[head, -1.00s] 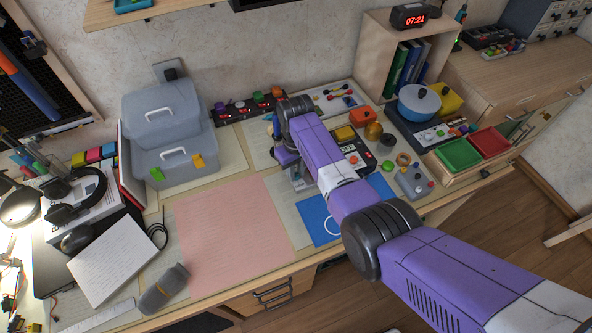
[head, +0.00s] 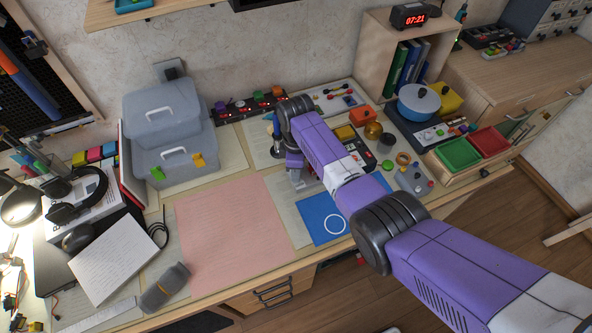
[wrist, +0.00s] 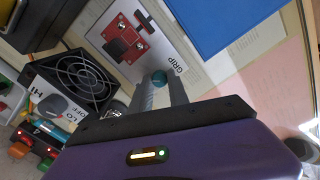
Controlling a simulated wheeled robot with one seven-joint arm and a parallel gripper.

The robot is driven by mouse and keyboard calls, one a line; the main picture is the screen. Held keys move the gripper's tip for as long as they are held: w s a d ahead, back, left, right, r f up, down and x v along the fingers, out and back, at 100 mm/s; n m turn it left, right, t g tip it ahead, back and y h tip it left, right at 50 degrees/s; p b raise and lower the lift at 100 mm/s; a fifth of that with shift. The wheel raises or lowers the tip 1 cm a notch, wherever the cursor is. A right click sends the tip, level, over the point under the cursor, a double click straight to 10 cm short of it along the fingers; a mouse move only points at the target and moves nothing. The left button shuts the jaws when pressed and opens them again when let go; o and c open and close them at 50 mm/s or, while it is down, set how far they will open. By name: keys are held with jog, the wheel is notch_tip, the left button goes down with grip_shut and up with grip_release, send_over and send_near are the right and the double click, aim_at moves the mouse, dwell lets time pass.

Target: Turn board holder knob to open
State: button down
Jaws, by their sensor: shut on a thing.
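A small round teal knob (wrist: 159,76) shows in the wrist view between the tips of my gripper (wrist: 160,88). The two grey fingers are closed on it from either side. In the head view my gripper (head: 299,180) is low over the desk behind the blue mat (head: 312,209), and my arm hides the knob there.
A black fan (wrist: 76,80) stands left of my fingers in the wrist view. In the head view a pink sheet (head: 230,230) lies clear at the left, grey toolboxes (head: 165,120) stand behind it, and a blue pot (head: 418,104) stands at the right.

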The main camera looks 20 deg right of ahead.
jog(key=n, duration=0.4)
jog(key=shift+r, duration=0.1)
jog(key=shift+n, duration=2.1)
jog(key=c, duration=1.3)
grip_release()
jog(key=shift+o, duration=0.2)
notch_tip(320, 180, up, 8)
jog(key=shift+f+b, duration=0.1)
jog(key=shift+b, duration=0.2)
